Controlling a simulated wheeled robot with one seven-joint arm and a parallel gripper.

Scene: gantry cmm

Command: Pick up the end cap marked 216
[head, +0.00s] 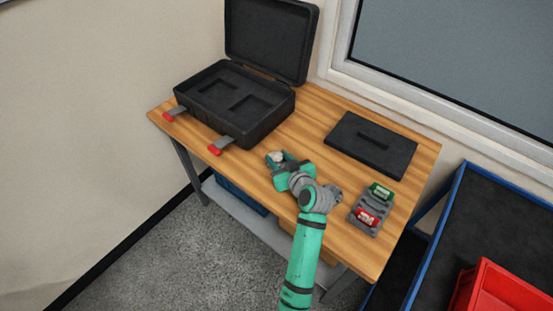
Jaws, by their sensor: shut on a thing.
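My gripper (279,160) is low over the wooden table, at the end of my green and grey arm. It is shut on a small pale thing (277,156), which shows only in part between the jaws. No marking on it can be read at this size, so I cannot tell whether it is the end cap marked 216. I cannot tell whether it touches the table. A green piece (381,191) and a red piece (367,217), each with a pale label, sit in a grey holder (362,207) to the right of my arm; their labels are unreadable.
An open black case (268,128) with a recessed insert stands at the back left of the wooden table (320,108), its red-ended latches forward. A flat black slotted pad (370,145) lies at the back right. A red bin (500,290) is on a blue-framed cart at lower right.

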